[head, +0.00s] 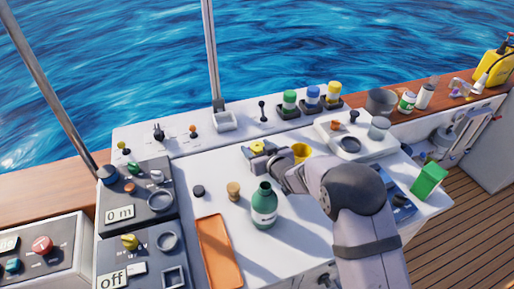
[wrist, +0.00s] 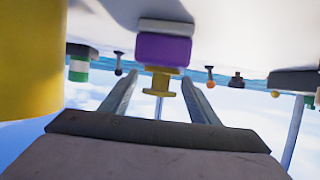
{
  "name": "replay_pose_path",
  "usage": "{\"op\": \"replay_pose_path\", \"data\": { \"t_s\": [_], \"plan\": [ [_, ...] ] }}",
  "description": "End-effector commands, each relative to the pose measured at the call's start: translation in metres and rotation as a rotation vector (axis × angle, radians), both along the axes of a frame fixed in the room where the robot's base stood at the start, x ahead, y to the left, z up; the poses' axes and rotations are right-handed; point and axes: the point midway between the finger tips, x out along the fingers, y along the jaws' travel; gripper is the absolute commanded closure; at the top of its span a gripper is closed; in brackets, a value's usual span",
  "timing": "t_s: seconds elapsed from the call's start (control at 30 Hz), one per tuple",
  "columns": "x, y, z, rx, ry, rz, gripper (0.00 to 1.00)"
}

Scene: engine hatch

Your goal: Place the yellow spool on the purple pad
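The yellow spool (wrist: 160,82) is in the wrist view, which is upside down. It stands upright against the top of the purple pad (wrist: 163,50) and appears to rest on it. My gripper (wrist: 161,92) is open, with one finger on each side of the spool and a visible gap to both. In the head view my gripper (head: 265,160) is low over the white worktop, and the spool (head: 257,147) shows just beyond it. The purple pad is hidden or too small to tell there.
A yellow cup (head: 301,152) stands close to the right of my gripper and looms large in the wrist view (wrist: 30,60). A green bottle (head: 264,206), a cork (head: 234,190) and an orange tray (head: 217,250) are nearer. Switches and coloured jars line the back ledge.

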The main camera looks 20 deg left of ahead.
Motion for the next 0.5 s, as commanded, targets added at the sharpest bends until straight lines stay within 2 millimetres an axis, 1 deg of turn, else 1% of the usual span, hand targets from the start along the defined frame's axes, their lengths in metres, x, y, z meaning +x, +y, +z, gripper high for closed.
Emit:
{"op": "replay_pose_path", "data": {
  "t_s": [0.27,0.5],
  "plan": [
    [-0.0001,0.0,0.0004,0.0,0.0,0.0,0.44],
    [-0.0021,-0.0026,0.0053,0.0,0.0,0.0,0.44]
  ]
}}
